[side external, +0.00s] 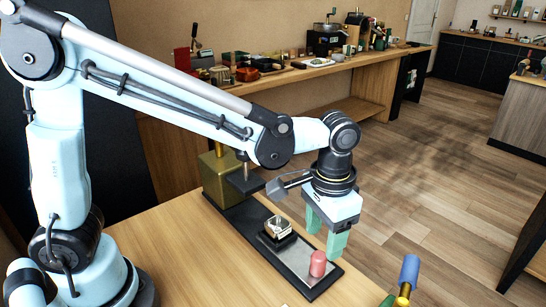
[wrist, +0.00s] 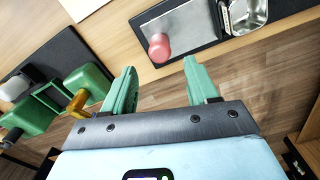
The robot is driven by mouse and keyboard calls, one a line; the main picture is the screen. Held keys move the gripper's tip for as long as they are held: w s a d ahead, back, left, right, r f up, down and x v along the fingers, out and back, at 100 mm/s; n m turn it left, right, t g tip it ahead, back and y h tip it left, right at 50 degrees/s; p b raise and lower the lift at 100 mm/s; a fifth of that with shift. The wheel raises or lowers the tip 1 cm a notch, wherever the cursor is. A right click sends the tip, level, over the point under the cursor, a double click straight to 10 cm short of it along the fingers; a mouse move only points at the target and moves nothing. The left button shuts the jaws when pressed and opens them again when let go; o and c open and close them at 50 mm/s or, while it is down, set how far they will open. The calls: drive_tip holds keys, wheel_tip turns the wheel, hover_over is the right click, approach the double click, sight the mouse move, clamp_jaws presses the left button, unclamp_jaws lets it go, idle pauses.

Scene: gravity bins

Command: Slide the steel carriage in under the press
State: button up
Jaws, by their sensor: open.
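The steel carriage (side external: 294,247) is a flat silver plate on a long black base. It carries a small metal mould (side external: 279,227) on a dark block and a pink-red knob (side external: 318,263) at its near end. In the wrist view the knob (wrist: 159,47) and metal mould (wrist: 243,14) also show. The press (side external: 217,178) is a brass-coloured body with a black head at the far end of the base; the carriage lies out in front of it. My gripper (side external: 323,243) is open and empty, beside the carriage's knob end and apart from it. Its green fingers (wrist: 160,66) show in the wrist view.
A blue-handled brass and green fixture (side external: 408,272) stands at the near right. Green parts with a brass piece (wrist: 78,104) lie left of my fingers in the wrist view. The wooden tabletop (side external: 190,255) left of the base is largely clear. A cluttered workbench (side external: 350,65) is far behind.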

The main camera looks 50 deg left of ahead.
sight(321, 254)
drive_tip(key=shift+f, duration=3.35)
clamp_jaws()
